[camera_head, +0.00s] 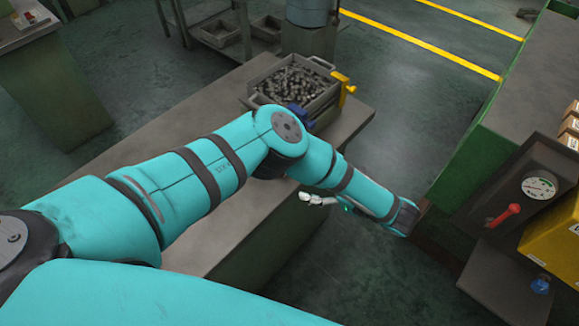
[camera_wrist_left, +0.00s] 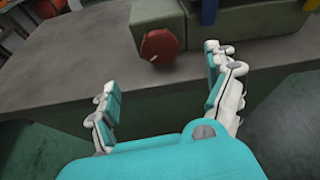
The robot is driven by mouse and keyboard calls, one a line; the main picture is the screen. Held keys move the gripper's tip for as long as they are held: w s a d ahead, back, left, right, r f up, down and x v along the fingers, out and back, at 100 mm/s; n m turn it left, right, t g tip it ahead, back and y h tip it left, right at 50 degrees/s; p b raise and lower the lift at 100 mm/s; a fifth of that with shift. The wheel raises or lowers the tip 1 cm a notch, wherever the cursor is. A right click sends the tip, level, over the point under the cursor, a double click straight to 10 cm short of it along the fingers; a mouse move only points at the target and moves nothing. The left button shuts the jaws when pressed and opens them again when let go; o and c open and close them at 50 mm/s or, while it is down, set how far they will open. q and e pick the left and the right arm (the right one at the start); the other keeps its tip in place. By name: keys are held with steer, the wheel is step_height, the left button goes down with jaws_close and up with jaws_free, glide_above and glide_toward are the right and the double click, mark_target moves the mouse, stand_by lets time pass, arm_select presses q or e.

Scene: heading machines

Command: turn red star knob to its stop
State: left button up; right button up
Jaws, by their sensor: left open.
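A dark red, faceted knob (camera_wrist_left: 160,48) shows in the left wrist view, at the front of a grey-green block (camera_wrist_left: 178,22) on the bench top. My left gripper (camera_wrist_left: 160,68) is open and empty, its two fingers spread below and to either side of the knob in that picture, with a gap to it. In the head view only some pale fingers of the left gripper (camera_head: 318,199) show, beside the bench's right edge. I cannot make out the knob in the head view; my left arm covers part of the bench. My right gripper is not in view.
A bin of small metal parts (camera_head: 295,82) stands on the grey bench (camera_head: 205,225), with a yellow clamp (camera_head: 342,88) and a blue part (camera_head: 299,117). At right, a dark panel carries a red lever (camera_head: 503,215) and a gauge (camera_head: 539,186). Floor is clear between.

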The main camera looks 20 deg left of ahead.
arm_select(q)
steer(key=b+x, duration=0.3)
steer(key=x, duration=0.7)
steer(key=shift+a+f, duration=0.1)
steer(key=shift+f, duration=0.15)
steer(key=shift+w+a+b, duration=0.3)
steer(key=shift+a+b, duration=0.05)
steer(key=shift+a, duration=0.2)
steer(key=shift+c, duration=0.4)
